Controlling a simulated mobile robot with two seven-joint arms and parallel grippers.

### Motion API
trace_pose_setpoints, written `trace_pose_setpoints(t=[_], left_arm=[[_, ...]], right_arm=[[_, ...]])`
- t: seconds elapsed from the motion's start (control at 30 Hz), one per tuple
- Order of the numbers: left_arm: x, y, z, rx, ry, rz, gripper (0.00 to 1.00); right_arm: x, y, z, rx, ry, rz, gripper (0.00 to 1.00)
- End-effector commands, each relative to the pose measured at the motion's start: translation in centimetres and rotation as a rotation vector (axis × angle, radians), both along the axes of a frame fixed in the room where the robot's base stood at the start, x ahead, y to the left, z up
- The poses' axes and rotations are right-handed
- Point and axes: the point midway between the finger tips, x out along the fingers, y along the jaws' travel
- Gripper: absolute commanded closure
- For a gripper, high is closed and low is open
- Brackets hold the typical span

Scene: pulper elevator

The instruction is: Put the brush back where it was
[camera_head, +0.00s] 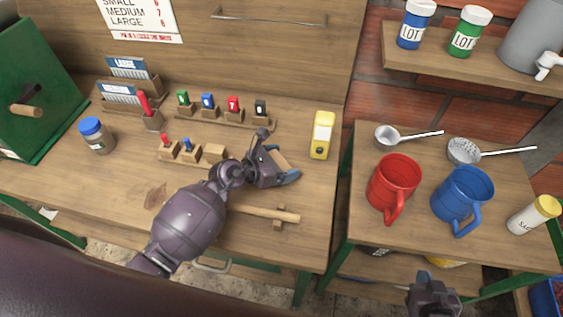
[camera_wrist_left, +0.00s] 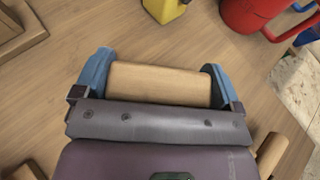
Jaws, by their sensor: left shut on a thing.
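My left gripper (camera_head: 277,158) is shut on a plain wooden piece, seemingly the brush (camera_wrist_left: 160,84), just above the workbench. In the left wrist view the piece lies between the two blue fingertips; no bristles show. It is partly hidden by the fingers in the head view. A thin wooden stick (camera_head: 258,212) lies on the bench below the gripper, with a small wooden block (camera_head: 279,223) near its right end. My right gripper (camera_head: 434,295) is at the bottom right, over the floor and below the side table's front edge; its fingers do not show clearly.
Wooden racks with coloured pieces (camera_head: 222,116) stand behind the left gripper. A yellow device (camera_head: 322,135) stands to its right. A blue-lidded jar (camera_head: 96,135) is at the left. Red (camera_head: 392,184) and blue (camera_head: 462,196) mugs stand on the side table.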

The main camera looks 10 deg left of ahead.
Motion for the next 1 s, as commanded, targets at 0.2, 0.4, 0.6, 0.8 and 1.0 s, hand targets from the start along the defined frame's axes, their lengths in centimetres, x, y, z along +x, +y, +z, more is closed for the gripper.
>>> trace_pose_setpoints(t=[0.2,0.4,0.6,0.8,1.0], left_arm=[[0.0,0.0,0.0,-0.001,-0.001,0.000,0.29],[0.0,0.0,-0.2,0.000,0.000,-0.001,0.00],[0.0,0.0,-0.1,0.000,0.000,0.000,0.00],[-0.7,0.9,0.5,0.002,-0.002,0.001,0.00],[-3.2,3.2,1.9,0.003,-0.002,0.000,0.00]], right_arm=[[0.0,0.0,0.0,-0.001,-0.001,0.001,1.00],[0.1,0.0,-0.1,-0.002,-0.001,0.001,1.00],[0.1,0.0,0.0,-0.002,-0.002,0.001,1.00],[0.1,0.0,0.2,-0.002,-0.002,0.001,1.00],[0.1,-0.1,0.1,-0.002,-0.002,0.002,1.00]])
